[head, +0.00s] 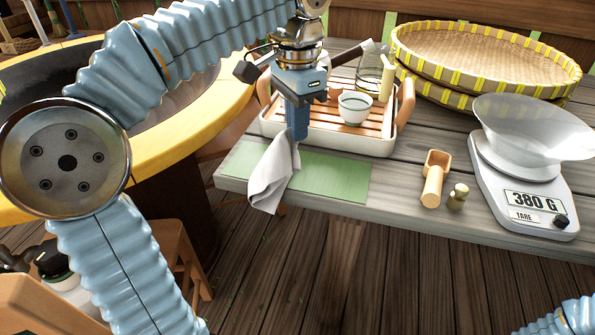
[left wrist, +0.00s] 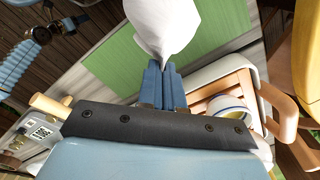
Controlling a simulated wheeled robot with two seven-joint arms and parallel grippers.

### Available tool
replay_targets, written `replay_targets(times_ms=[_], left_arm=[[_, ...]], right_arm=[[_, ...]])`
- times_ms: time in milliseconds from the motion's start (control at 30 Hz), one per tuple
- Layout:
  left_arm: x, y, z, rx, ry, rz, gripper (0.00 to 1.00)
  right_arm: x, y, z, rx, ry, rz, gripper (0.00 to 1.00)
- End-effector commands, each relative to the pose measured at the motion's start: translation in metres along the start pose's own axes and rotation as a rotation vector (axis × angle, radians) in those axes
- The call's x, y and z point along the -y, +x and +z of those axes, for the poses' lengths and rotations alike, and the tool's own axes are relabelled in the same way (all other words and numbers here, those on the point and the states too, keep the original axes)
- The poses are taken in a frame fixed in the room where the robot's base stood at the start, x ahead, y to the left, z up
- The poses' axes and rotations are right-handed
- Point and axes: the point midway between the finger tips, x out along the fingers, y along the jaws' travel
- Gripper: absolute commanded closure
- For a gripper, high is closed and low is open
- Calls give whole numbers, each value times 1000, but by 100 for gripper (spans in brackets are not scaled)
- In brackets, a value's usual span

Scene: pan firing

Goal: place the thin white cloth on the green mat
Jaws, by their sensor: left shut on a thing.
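The thin white cloth (head: 268,178) hangs in loose folds from my left gripper (head: 297,137), which is shut on it. The cloth is over the left part of the green mat (head: 338,176), and its lower end reaches past the table's front edge. In the left wrist view, the cloth (left wrist: 162,22) sticks out from the closed fingers (left wrist: 162,72), with the green mat (left wrist: 110,62) behind it. I cannot tell whether the cloth touches the mat.
A wooden-slatted tray (head: 373,143) with a white cup (head: 355,107) and a glass pitcher (head: 370,75) stands behind the mat. Woven baskets (head: 485,60) stand behind.

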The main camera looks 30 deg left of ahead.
Motion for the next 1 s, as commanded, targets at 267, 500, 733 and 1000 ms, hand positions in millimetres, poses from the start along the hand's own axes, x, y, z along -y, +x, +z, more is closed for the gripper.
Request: replay_targets(times_ms=[267,500,733,1000], left_arm=[[-1,11,0,-1,1,0,100],[-1,10,0,-1,1,0,81],[-1,10,0,-1,0,0,46],[-1,10,0,-1,0,0,29]], right_arm=[[-2,2,-1,-2,2,2,57],[-2,2,-1,-2,2,2,57],[-2,2,-1,-2,2,2,57],[-2,2,-1,-2,1,1,57]])
